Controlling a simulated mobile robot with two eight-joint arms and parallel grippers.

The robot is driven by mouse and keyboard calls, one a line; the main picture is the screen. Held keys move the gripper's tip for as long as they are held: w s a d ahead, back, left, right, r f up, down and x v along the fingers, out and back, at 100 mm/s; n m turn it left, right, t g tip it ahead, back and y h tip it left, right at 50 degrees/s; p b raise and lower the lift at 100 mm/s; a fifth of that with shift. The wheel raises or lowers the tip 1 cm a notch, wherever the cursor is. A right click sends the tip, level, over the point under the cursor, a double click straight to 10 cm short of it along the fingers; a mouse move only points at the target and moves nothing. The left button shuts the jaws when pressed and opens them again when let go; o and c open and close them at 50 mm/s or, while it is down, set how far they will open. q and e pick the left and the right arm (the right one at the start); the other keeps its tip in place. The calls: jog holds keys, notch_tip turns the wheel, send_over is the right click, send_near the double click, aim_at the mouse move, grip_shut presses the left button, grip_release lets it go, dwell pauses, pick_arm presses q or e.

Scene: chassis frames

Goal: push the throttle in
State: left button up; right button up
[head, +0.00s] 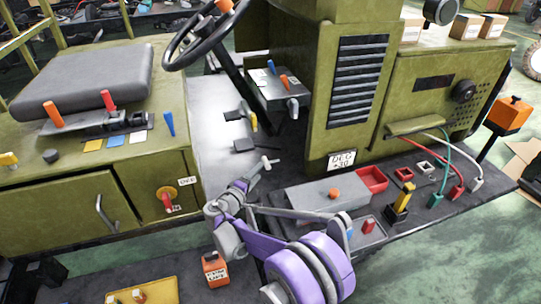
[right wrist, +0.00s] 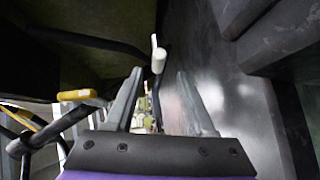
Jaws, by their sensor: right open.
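A small pale T-shaped handle (head: 265,163) stands over the grey floor plate, just beyond my right gripper (head: 246,180). It fits a push-pull throttle, but I see no label on it. In the right wrist view the pale handle (right wrist: 157,56) is ahead of the gap between the fingers of my right gripper (right wrist: 160,74). The fingers are apart with nothing visibly held between them. I cannot tell whether a fingertip touches the handle. My left gripper is not in view.
A steering wheel (head: 205,35), a grey seat (head: 85,78) and a pedal with a yellow part (head: 251,121) are around the cab. A grey box (head: 312,194) and red tray (head: 372,179) lie right of my arm. A yellow bar (right wrist: 77,94) shows left in the wrist view.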

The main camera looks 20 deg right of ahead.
aim_at(271, 162)
jog(key=shift+w+d, duration=0.25)
jog(key=shift+w, duration=0.15)
jog(key=x, duration=0.9)
jog(key=shift+w+d+r, duration=0.1)
jog(key=shift+w+d, duration=0.1)
jog(key=shift+w, duration=0.05)
grip_shut()
dwell(0.8)
